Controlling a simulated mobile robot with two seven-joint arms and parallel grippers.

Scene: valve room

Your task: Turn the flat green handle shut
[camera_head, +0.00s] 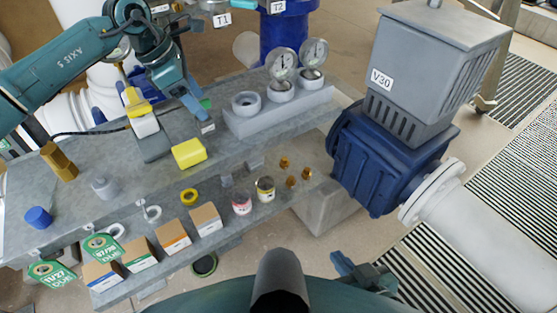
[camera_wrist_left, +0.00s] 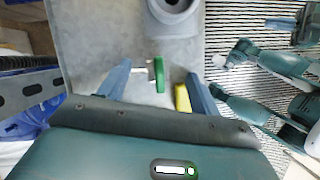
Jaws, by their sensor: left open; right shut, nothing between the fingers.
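The flat green handle (camera_head: 205,104) shows as a small green patch beside my left gripper in the head view, partly hidden by its finger. In the left wrist view the green handle (camera_wrist_left: 159,76) stands lengthwise between the two spread fingers, with a gap on each side. My right gripper (camera_head: 350,268) is shut and empty, low at the front, far from the handle.
The grey bench (camera_head: 120,176) carries a yellow block (camera_head: 189,153), a block with dial gauges (camera_head: 280,108) and a brass fitting (camera_head: 58,161). A lower shelf holds small boxes (camera_head: 173,236). A blue and grey motor unit labelled V30 (camera_head: 395,130) stands to the right.

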